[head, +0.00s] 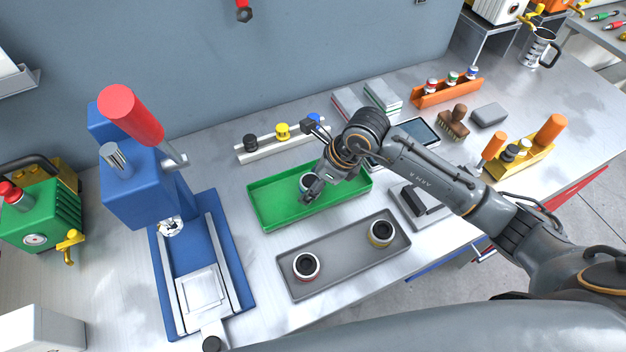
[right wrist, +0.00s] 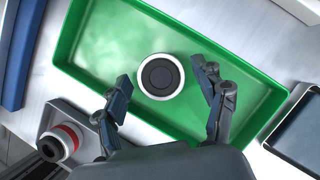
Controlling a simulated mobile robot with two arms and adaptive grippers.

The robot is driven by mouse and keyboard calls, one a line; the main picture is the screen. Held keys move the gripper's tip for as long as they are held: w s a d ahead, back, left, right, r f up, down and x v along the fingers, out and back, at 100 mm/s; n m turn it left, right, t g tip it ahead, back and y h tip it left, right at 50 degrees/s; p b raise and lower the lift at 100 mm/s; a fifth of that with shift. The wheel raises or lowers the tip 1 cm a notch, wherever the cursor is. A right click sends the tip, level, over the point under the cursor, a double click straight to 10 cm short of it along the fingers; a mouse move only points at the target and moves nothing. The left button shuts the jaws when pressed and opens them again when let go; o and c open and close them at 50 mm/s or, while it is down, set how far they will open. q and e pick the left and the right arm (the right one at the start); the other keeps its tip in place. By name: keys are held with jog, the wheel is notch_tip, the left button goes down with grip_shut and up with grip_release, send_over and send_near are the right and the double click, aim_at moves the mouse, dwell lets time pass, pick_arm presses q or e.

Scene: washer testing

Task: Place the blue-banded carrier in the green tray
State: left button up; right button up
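The green tray (head: 272,208) lies mid-table and fills much of the right wrist view (right wrist: 90,48). A white-rimmed carrier with a dark centre (right wrist: 160,77) stands upright in it. It also shows in the head view (head: 306,180), partly covered by my right gripper; its band colour is hard to make out. My right gripper (head: 312,190) is over the tray. In the right wrist view its fingers (right wrist: 165,90) are spread on either side of the carrier, with gaps between. My left gripper is not in view.
The grey tray (head: 340,262) in front holds a red-banded carrier (head: 306,266) and a yellow-banded carrier (head: 381,233). A blue press (head: 140,180) stands left. A white rack (head: 262,147) with coloured caps is behind the green tray. A tablet (head: 418,131) lies to its right.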

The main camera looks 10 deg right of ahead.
jog(key=shift+r, duration=0.15)
jog(key=b+v, duration=0.1)
jog(key=v, duration=1.1)
